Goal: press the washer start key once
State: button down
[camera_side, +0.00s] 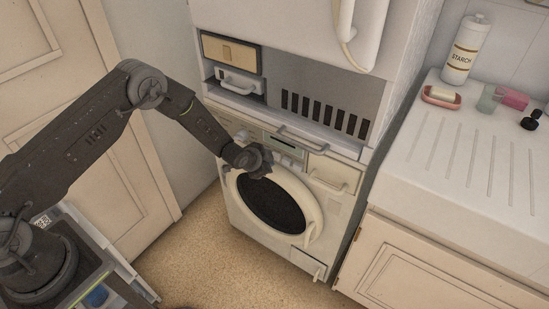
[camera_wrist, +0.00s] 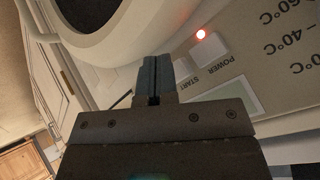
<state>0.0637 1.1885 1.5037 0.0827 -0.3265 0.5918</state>
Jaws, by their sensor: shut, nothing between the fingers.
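The washer (camera_side: 236,205) is a white front loader with a round dark door (camera_side: 270,203). My gripper (camera_side: 263,170) is at its control panel, above the door. In the wrist view my gripper (camera_wrist: 152,75) has its fingers together, empty, beside the pale start key (camera_wrist: 182,68). I cannot tell whether the fingertips touch the panel. The power key (camera_wrist: 208,49) is a pale square further right, with a lit red light (camera_wrist: 201,34) beside it.
The panel also bears temperature markings (camera_wrist: 282,45) and a display (camera_wrist: 228,105). A counter (camera_side: 470,165) at the right holds a starch bottle (camera_side: 466,50) and a soap dish (camera_side: 441,97). The floor (camera_side: 215,265) before the washer is clear.

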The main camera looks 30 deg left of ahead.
jog(key=shift+w, duration=0.35)
dwell(0.7)
jog(key=shift+s, duration=0.75)
jog(key=shift+s, duration=2.5)
